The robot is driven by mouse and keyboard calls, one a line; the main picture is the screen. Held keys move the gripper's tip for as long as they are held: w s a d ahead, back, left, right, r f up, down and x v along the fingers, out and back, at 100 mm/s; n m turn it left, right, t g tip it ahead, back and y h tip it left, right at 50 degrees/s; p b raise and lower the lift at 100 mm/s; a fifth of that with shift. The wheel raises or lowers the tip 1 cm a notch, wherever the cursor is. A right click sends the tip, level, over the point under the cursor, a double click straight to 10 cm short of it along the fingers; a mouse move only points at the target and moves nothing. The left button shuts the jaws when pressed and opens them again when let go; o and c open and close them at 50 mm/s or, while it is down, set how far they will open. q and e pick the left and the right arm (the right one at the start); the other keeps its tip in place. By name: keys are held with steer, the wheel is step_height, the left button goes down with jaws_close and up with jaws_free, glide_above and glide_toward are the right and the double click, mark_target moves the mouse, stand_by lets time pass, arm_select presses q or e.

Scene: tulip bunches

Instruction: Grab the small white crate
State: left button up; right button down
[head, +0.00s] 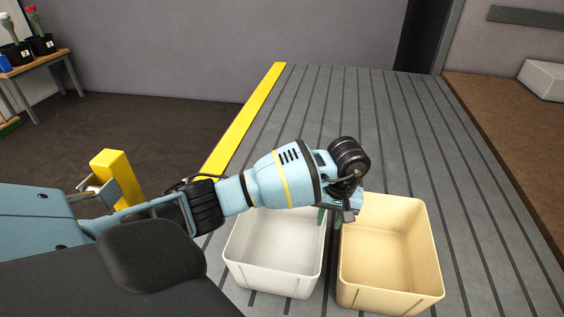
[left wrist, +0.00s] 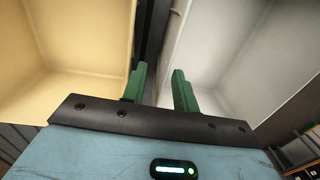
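The small white crate (head: 275,282) is empty and sits on the grooved grey floor, left of the cream crate. My left gripper (head: 330,216) is over the narrow space between the two crates, at the white crate's right side. In the left wrist view, its green fingers (left wrist: 158,88) are apart, and the white crate's rim (left wrist: 178,35) runs toward the gap between them. I cannot tell whether either finger touches the rim. My left arm hides the white crate's far edge in the head view. My right gripper is not in view.
The empty cream crate (head: 390,298) stands close beside the white one on the right. A yellow post (head: 117,178) is at the left. A wooden table (head: 35,62) with potted flowers is at the far left. The grey grooved floor beyond the crates is clear.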

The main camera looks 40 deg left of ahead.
mark_target(323, 230)
arm_select(q)
steer(key=f, duration=0.3)
steer(key=a+f, duration=0.1)
steer(key=f, duration=0.1)
steer(key=shift+s, duration=0.3)
jaws_close()
stand_by(1.1)
